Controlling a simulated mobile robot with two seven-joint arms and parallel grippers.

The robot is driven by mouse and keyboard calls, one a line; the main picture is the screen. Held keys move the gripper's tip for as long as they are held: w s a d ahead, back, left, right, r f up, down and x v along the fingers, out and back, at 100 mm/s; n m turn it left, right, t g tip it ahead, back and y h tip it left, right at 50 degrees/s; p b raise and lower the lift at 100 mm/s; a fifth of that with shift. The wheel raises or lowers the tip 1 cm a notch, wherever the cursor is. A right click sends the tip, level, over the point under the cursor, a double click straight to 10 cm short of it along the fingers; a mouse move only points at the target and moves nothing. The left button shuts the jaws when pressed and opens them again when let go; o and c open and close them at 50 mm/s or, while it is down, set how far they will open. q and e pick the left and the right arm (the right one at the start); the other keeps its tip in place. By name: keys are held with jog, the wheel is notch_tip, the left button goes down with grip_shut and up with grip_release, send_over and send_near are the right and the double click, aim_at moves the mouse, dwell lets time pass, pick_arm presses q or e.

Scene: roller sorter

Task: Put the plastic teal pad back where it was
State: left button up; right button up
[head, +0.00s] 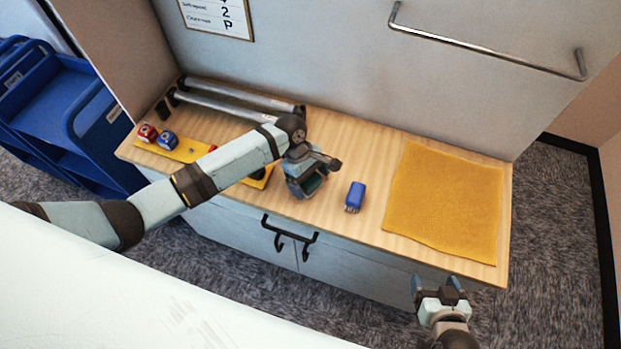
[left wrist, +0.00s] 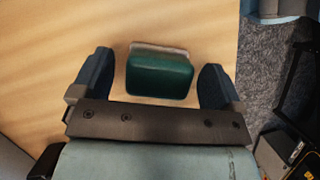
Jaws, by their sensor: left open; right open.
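The teal pad (left wrist: 160,75) is a dark green block with a pale edge along its far side, resting on the wooden counter in the left wrist view. My left gripper (left wrist: 157,62) is open, with one finger on each side of the pad and a visible gap at both sides. In the head view my left gripper (head: 310,181) is low over the counter's front middle and mostly hides the pad. My right gripper (head: 436,281) is open and empty, in front of the counter's front edge at the lower right.
A blue brush-like block (head: 355,195) stands right of my left gripper. A yellow cloth (head: 445,200) covers the counter's right end. A yellow strip (head: 180,150) with red and blue pieces and metal rollers (head: 220,102) lie left. A blue cart (head: 70,100) stands beyond.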

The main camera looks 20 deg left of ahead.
pick_arm(q)
jog(key=b+v, duration=0.1)
jog(key=v, duration=1)
jog(key=shift+r, duration=0.4)
jog(key=s+d+f+m+t, duration=0.1)
jog(key=s+f+m+t, duration=0.15)
jog(key=s+m, duration=0.75)
jog(key=s+a+r+m+t+y, duration=0.2)
jog(key=s+a+r+m, duration=0.15)
jog(key=s, duration=0.45)
jog(key=s+a+r+m+t+y, duration=0.1)
jog(key=s+a+r+m+y, duration=0.1)
jog(key=s+a, duration=0.4)
jog(key=w+d+f+t+h, duration=0.1)
jog(key=w+d+f+t, duration=0.1)
jog(key=f, duration=0.5)
jog(key=w+d+f+t+h, duration=0.1)
jog(key=w+d+f+t, duration=0.1)
jog(key=d+f+t, duration=0.2)
notch_tip(320, 180, down, 3)
jog(key=shift+w+d+f+m+t+h, duration=0.15)
jog(key=shift+w+m+t+h, duration=0.2)
jog(key=shift+t, duration=0.4)
jog(key=shift+s, duration=0.1)
jog(key=shift+c, duration=0.2)
